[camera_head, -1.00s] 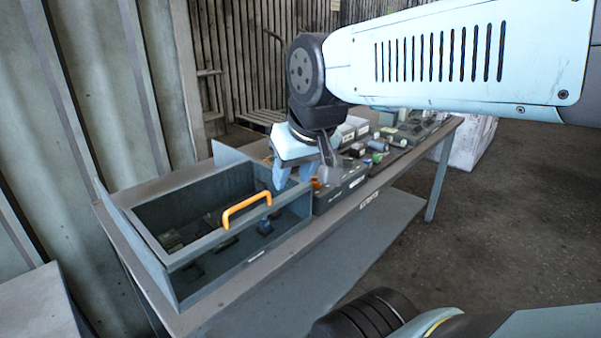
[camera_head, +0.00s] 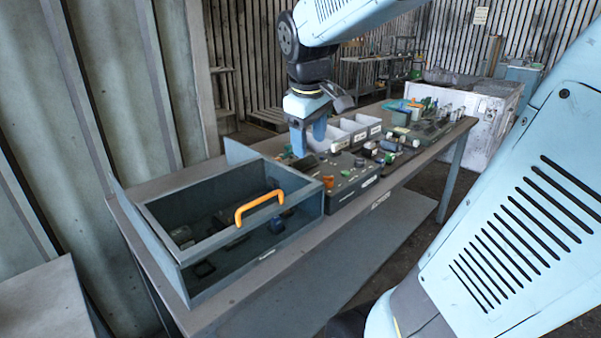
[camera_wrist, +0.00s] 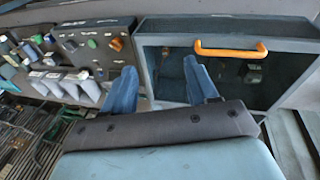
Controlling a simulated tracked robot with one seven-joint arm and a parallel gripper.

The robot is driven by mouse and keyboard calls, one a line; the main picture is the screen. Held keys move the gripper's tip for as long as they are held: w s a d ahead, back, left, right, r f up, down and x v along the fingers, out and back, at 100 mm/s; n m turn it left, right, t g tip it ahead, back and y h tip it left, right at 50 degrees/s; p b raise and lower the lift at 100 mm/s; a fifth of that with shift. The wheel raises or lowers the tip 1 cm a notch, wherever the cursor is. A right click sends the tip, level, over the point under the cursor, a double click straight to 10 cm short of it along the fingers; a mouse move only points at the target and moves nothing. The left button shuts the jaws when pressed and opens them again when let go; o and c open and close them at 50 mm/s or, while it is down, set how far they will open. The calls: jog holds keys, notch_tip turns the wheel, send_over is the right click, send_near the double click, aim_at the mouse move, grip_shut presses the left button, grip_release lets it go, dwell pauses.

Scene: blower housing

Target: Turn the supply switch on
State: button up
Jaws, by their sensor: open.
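A dark control box (camera_head: 352,190) sits on the bench to the right of the handled case. An orange knob (camera_head: 328,182) is on its near left end. The same box (camera_wrist: 75,32), orange knob (camera_wrist: 117,44) and a green knob (camera_wrist: 92,43) show in the wrist view. Which control is the supply switch I cannot tell. My gripper (camera_head: 309,140) is open and empty, pointing down above the bench behind the control box. In the wrist view, my gripper (camera_wrist: 162,85) has its blue fingers spread apart, clear of the orange knob.
A dark case with an orange handle (camera_head: 259,206) stands left of the control box; small parts lie inside. White bins (camera_head: 355,128) stand behind the control box. Several small parts lie farther along the bench (camera_head: 425,128). A lower shelf (camera_head: 345,255) is bare.

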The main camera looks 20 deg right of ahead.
jog(key=w+d+f+n+g+h, duration=0.15)
jog(key=w+d+n, duration=0.25)
jog(key=w, duration=0.5)
jog(key=n+g, duration=0.3)
jog(key=n, duration=0.1)
send_near(327, 177)
jog(key=shift+h, duration=0.45)
jog(key=x, duration=0.9)
jog(key=shift+w+a+f, duration=0.1)
jog(key=shift+a+f, duration=0.1)
jog(key=shift+f, duration=0.1)
jog(key=shift+c, duration=0.3)
jog(key=c, duration=0.9)
jog(key=shift+a, duration=0.3)
jog(key=shift+c, duration=0.3)
jog(key=shift+d, duration=0.2)
jog(key=shift+d, duration=0.1)
